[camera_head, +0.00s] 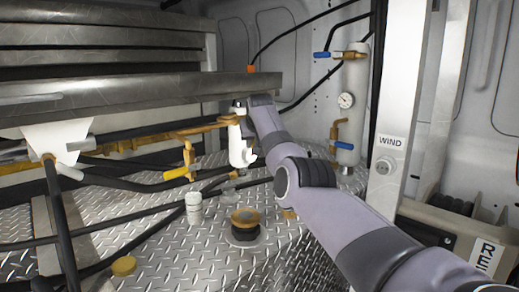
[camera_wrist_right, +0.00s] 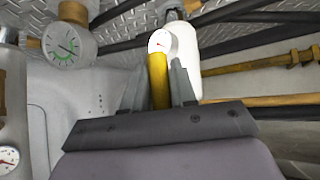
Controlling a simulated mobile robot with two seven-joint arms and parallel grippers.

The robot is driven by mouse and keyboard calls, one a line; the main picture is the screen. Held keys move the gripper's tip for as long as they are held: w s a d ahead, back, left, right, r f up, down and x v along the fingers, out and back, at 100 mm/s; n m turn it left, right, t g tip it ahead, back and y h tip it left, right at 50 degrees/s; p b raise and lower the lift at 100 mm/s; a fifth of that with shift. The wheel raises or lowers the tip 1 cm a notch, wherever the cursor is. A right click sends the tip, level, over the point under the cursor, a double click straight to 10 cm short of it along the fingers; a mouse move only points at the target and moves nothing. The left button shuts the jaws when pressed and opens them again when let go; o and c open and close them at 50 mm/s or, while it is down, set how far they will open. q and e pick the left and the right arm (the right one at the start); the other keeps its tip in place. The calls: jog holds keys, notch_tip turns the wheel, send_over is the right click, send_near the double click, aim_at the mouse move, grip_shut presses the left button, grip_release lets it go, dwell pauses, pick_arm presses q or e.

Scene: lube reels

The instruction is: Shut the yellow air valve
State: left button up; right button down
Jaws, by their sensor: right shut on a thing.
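The yellow valve handle (camera_wrist_right: 158,82) stands between the two fingers of my right gripper (camera_wrist_right: 157,88) in the right wrist view. The gripper is shut on it. A white cylinder (camera_wrist_right: 187,60) with a small round gauge (camera_wrist_right: 160,42) is just behind the handle. In the head view my right arm reaches up to this white cylinder (camera_head: 240,140); its fingers and the held handle are hidden there. Another yellow handle (camera_head: 176,173) sits on a brass valve further left. My left gripper is not in view.
A grey metal beam (camera_head: 140,93) crosses above, close to my right wrist. Brass pipe and black hoses run left. A blue-handled valve (camera_head: 322,55) and a gauge (camera_head: 346,100) are on the rear right. A brass-topped fitting (camera_head: 245,217) and white cup (camera_head: 194,205) stand on the tread-plate floor.

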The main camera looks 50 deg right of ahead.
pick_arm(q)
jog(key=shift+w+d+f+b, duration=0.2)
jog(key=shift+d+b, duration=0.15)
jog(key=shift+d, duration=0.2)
pick_arm(e)
jog(key=shift+a+f+y, duration=0.1)
jog(key=shift+a+y, duration=0.1)
jog(key=shift+y, duration=0.2)
jog(key=c, duration=1)
grip_release()
pick_arm(q)
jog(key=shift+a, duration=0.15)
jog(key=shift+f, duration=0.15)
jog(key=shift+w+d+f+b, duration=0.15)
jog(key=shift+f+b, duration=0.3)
jog(key=shift+b, duration=0.35)
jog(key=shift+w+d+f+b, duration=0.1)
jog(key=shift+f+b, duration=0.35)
jog(key=shift+b, duration=0.3)
pick_arm(e)
jog(key=shift+v, duration=3.6)
